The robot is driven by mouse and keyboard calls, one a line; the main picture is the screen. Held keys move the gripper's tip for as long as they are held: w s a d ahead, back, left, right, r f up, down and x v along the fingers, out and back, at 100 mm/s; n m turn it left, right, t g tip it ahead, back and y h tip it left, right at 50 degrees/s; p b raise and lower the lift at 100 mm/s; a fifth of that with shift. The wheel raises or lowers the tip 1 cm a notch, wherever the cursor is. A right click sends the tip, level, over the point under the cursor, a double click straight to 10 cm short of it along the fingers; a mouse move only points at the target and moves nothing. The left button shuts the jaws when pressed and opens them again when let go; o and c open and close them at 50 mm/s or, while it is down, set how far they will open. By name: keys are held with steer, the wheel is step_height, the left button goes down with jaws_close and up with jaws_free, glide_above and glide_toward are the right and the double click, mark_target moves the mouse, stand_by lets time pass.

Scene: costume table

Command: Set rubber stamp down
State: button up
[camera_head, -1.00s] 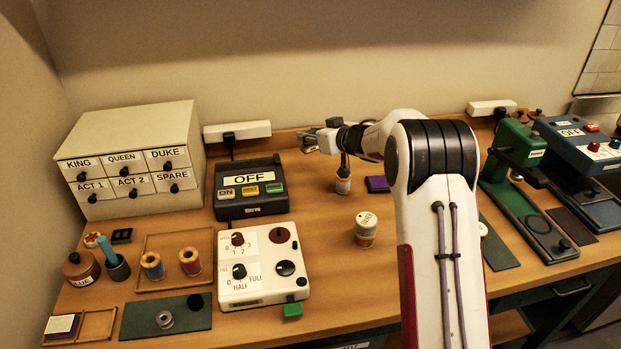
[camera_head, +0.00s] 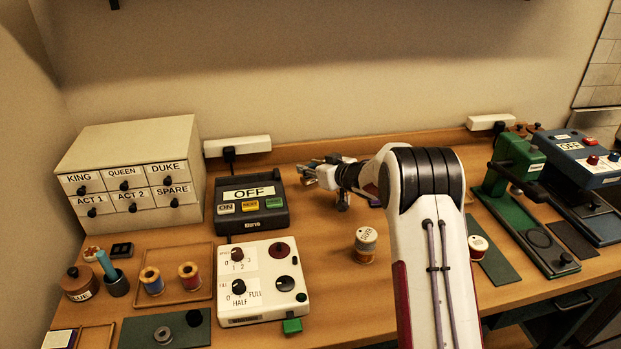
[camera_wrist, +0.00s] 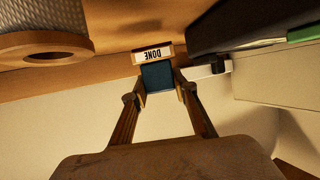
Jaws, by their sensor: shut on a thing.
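My gripper (camera_head: 310,173) is at the back of the table, right of the black OFF box, low near the table top. In the wrist view my gripper (camera_wrist: 160,88) has its two fingers closed on the rubber stamp (camera_wrist: 158,76), a dark blue block with a pale "DONE" label (camera_wrist: 153,54) on a tan part beyond it. The label reads upside down in this view. In the head view the stamp is too small to tell apart from the fingers. I cannot tell whether it touches the table.
The black OFF box (camera_head: 249,206) stands close left of my gripper; a power strip (camera_head: 237,146) lies behind. A labelled spool (camera_head: 366,246) stands in front. A ribbed pale cylinder (camera_wrist: 42,42) with a tan rim is close in the wrist view. Bare table (camera_head: 330,270) lies in front.

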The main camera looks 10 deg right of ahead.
mark_target(311, 178)
steer(key=shift+f, duration=0.1)
steer(key=shift+f, duration=1.75)
steer(key=shift+f, duration=0.15)
steer(key=o, duration=1.1)
steer(key=shift+c, duration=0.2)
steer(key=shift+r, duration=0.2)
steer(key=shift+v, duration=3.75)
